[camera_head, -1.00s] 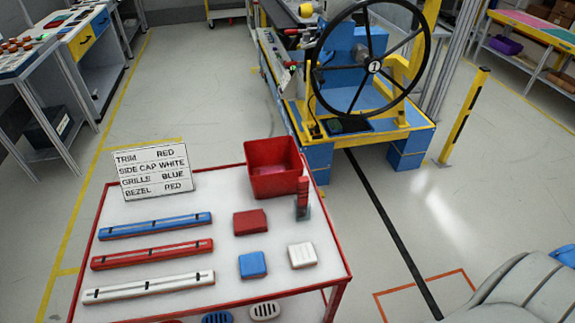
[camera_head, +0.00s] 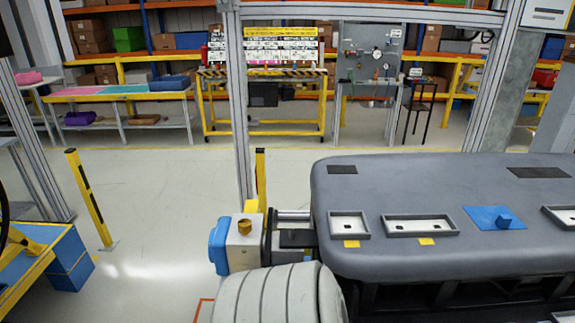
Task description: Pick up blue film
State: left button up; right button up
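A flat blue sheet, which looks like the blue film (camera_head: 482,216), lies on top of the grey dashboard module (camera_head: 420,180) at the right. A small raised blue tab or knob stands up from its right part. The sheet lies between a long, shallow framed recess (camera_head: 420,227) on its left and another recess at the right picture edge.
A ribbed grey form (camera_head: 285,297) is at the bottom centre. A yellow post (camera_head: 88,198) stands at left, with open floor between. Shelves and workbenches line the back.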

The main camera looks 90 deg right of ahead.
aim_at(486, 218)
jog(key=z, duration=4)
